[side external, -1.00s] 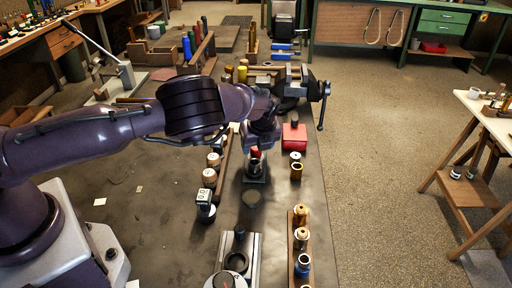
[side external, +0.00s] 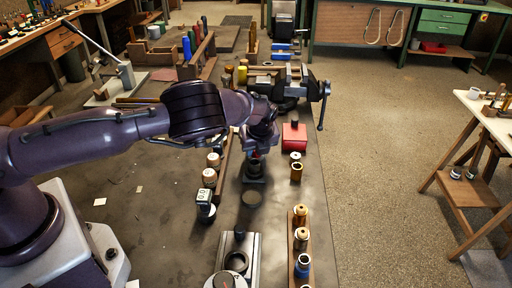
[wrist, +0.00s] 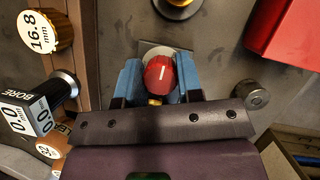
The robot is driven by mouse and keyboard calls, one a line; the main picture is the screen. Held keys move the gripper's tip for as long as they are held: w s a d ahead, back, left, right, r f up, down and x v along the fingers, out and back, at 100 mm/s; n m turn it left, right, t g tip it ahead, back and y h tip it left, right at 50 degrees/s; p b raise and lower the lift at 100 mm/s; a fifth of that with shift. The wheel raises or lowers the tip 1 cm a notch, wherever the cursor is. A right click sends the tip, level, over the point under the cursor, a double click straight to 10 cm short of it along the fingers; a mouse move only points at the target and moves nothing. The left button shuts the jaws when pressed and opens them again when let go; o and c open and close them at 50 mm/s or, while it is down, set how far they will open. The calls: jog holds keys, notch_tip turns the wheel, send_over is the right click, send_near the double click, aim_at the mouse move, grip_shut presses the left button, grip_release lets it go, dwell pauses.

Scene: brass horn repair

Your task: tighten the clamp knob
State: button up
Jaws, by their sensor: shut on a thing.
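The red clamp knob (wrist: 160,72) with a white index line shows in the wrist view, between the two blue fingers of my gripper (wrist: 160,82). My gripper is shut on it, with a finger on each side. In the side external view my gripper (side external: 258,148) points down over the small dark clamp stand (side external: 255,176). There the knob is mostly hidden by my gripper. A bit of brass shows just below the knob in the wrist view. The rest of the clamp is hidden beneath my gripper.
A bore gauge (side external: 205,203) reading 0.0 stands left of the clamp. A bench vise (side external: 305,90) is behind. A grey fixture (side external: 238,258) and a wooden rack (side external: 301,240) are in front.

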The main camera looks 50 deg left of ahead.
jog(key=shift+m+t+h, duration=0.35)
jog(key=shift+m+t, duration=0.1)
jog(key=shift+m, duration=0.95)
jog(key=shift+m+t+h, duration=0.35)
jog(key=shift+m+t, duration=0.1)
jog(key=shift+m, duration=0.95)
jog(key=o, duration=0.9)
jog(key=shift+r, duration=0.1)
jog(key=v, duration=1.3)
jog(key=shift+a, duration=0.1)
